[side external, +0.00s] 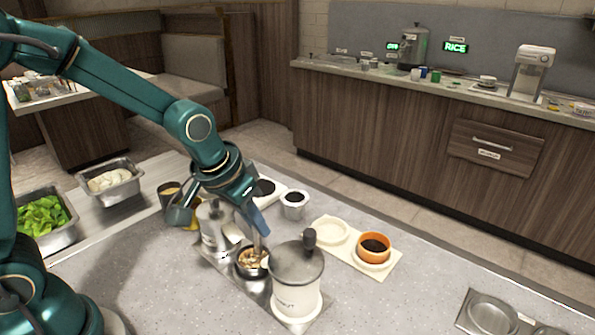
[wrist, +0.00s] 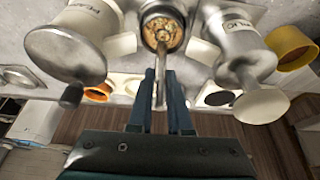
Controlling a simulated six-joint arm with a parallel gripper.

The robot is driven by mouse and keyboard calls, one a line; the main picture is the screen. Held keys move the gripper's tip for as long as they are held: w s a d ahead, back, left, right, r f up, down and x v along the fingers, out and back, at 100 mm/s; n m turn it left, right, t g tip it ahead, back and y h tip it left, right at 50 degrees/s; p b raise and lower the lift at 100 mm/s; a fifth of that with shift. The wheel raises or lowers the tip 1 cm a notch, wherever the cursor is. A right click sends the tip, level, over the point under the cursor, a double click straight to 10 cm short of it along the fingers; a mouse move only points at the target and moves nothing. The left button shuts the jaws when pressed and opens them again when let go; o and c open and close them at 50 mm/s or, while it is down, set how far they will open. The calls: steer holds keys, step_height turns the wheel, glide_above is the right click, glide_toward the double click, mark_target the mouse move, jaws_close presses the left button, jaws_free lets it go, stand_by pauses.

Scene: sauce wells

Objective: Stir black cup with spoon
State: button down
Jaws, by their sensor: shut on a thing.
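My gripper (side external: 258,225) points down over the counter, its fingers shut on a spoon. In the wrist view the fingers (wrist: 160,105) close around the spoon's metal handle (wrist: 160,92). The spoon's lower end reaches a round metal well (side external: 252,271) with chunky brown contents, which also shows in the wrist view (wrist: 163,34). The spoon's bowl is hard to make out there. A dark cup (side external: 168,203) with tan contents, which looks like the black cup, stands left of the well, partly behind my gripper.
Lidded metal canisters (side external: 298,290) and (side external: 213,235) flank the well closely. A white cup (side external: 294,210) with dark contents stands behind. An orange cup (side external: 373,258) is on a cream tray (side external: 333,246) at right. A yellow cup (wrist: 290,48) is beside a canister.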

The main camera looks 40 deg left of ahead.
steer(key=shift+s+r, duration=0.1)
stand_by(0.3)
steer(key=shift+r, duration=1.75)
steer(key=shift+r, duration=0.15)
